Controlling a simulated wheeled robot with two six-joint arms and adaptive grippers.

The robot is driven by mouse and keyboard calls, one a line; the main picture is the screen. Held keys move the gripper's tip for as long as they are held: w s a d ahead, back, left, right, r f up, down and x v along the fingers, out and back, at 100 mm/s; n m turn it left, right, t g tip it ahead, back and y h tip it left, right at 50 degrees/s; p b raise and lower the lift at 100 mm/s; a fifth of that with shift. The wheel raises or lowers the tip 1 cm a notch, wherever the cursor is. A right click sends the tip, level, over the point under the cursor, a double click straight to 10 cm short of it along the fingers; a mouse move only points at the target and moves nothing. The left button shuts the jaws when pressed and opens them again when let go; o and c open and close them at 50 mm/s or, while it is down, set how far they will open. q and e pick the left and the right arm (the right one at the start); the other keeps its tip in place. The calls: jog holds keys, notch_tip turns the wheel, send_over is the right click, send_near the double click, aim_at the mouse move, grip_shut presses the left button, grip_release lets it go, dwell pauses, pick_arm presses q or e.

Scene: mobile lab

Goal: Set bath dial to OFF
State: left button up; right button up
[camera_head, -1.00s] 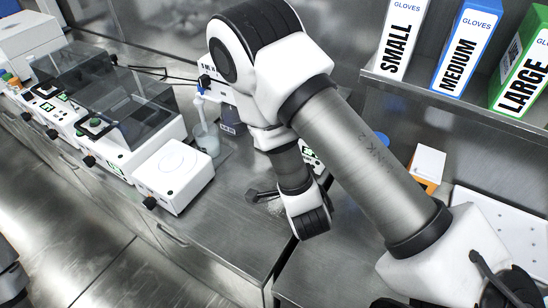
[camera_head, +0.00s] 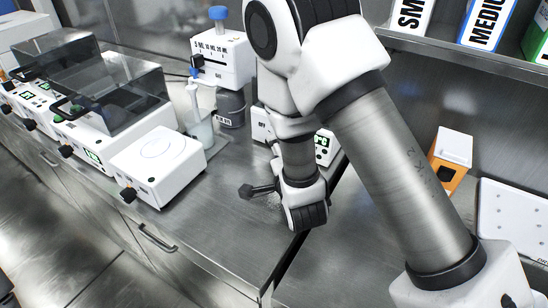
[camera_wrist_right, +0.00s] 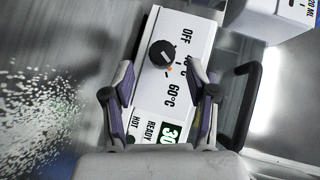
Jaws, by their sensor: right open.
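The bath (camera_wrist_right: 150,95) is a white box with a dial, a green display and the labels OFF, 60°C, READY and HOT. The dial's exact setting is hard to read. My right gripper (camera_wrist_right: 162,72) is open, its fingers on either side of the panel just below the dial, with nothing between them gripped. In the head view the bath (camera_head: 262,124) stands behind my right arm, which hides its middle and the dial. My left gripper is out of view.
A dispenser with a blue cap (camera_head: 222,60), a dark bottle (camera_head: 231,108) and a beaker (camera_head: 201,130) stand left of the bath. A white stirrer (camera_head: 158,165) sits nearer. An orange box (camera_head: 451,160) stands at right. The bench front (camera_head: 215,215) is clear.

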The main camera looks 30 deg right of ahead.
jog(key=x, duration=0.3)
jog(key=shift+w+d, duration=0.2)
jog(key=shift+w, duration=0.1)
grip_shut()
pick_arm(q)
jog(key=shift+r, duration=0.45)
pick_arm(e)
jog(key=shift+r, duration=0.1)
